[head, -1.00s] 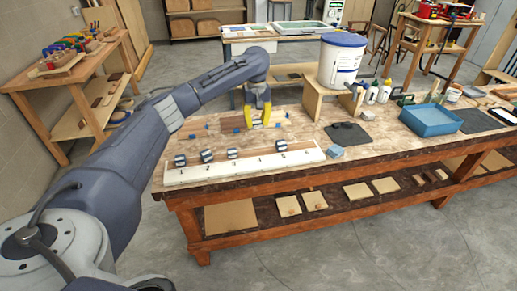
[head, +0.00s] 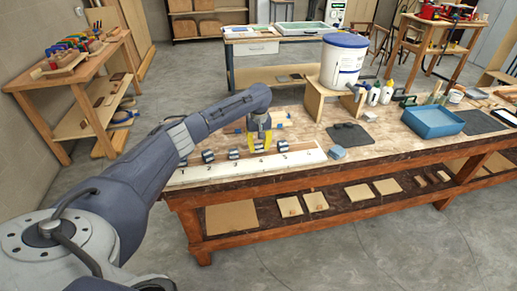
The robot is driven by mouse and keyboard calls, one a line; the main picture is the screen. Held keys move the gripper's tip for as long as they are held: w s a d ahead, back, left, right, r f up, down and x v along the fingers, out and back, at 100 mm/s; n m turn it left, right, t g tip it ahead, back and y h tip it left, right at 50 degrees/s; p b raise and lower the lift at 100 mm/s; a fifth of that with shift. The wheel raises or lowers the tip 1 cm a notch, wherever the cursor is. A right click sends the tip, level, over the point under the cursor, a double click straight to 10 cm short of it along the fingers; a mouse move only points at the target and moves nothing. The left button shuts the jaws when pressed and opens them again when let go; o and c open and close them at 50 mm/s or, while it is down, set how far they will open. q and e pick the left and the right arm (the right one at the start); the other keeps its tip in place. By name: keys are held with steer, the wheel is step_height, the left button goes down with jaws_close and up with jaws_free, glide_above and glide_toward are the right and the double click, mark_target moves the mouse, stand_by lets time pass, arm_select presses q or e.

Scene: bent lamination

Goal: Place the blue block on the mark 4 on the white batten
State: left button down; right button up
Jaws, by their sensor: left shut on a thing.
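The white batten (head: 220,174) lies along the front of the workbench, with marks 1 to 5 from left to right. Clamp-like dark and grey pieces stand on it by mark 1 (head: 182,161), mark 2 (head: 208,156), mark 3 (head: 233,154) and mark 5 (head: 283,146). My left gripper (head: 259,149), with yellow fingers, is shut on the small blue block (head: 259,145) and points down just behind mark 4. The fingers largely hide the block, and I cannot tell whether it touches the batten. My right gripper is out of view.
A light-blue block (head: 337,153) rests just right of the batten's end. A dark mat (head: 350,135), a white bucket (head: 342,62) on a wooden stand and a blue tray (head: 432,121) are farther right. Small blue pieces lie behind the gripper.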

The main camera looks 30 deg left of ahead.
arm_select(q)
steer(key=shift+f, duration=0.55)
steer(key=shift+f, duration=0.15)
steer(key=c, duration=1.1)
jaws_free()
steer(key=shift+o, duration=0.2)
